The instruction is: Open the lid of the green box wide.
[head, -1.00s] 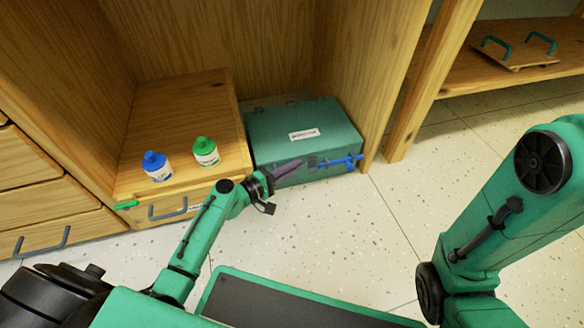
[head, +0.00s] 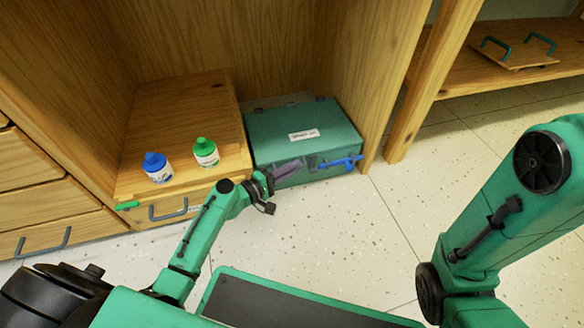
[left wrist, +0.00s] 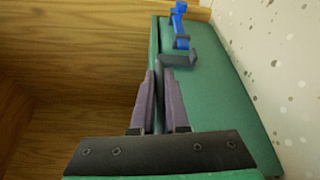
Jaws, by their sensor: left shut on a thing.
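The green box (head: 275,150) stands on the floor of the wooden cabinet, its lid (head: 270,127) on top with a white label. In the head view the lid looks about level; I cannot tell how far it is raised. My left gripper (head: 298,166) is at the box's front, its purple fingers on the lid's front edge. In the left wrist view the gripper (left wrist: 162,76) has one finger on each side of the lid's edge, shut on it. A dark bracket (left wrist: 181,58) shows just past the fingertips. My right gripper is out of view.
A blue tool-like part (head: 342,162) sits at the box's front. A wooden drawer unit (head: 185,100) left of the box carries a blue-capped bottle (head: 158,170) and a green-capped bottle (head: 206,155). A cabinet wall (head: 375,80) stands close right. The speckled floor (head: 330,225) in front is clear.

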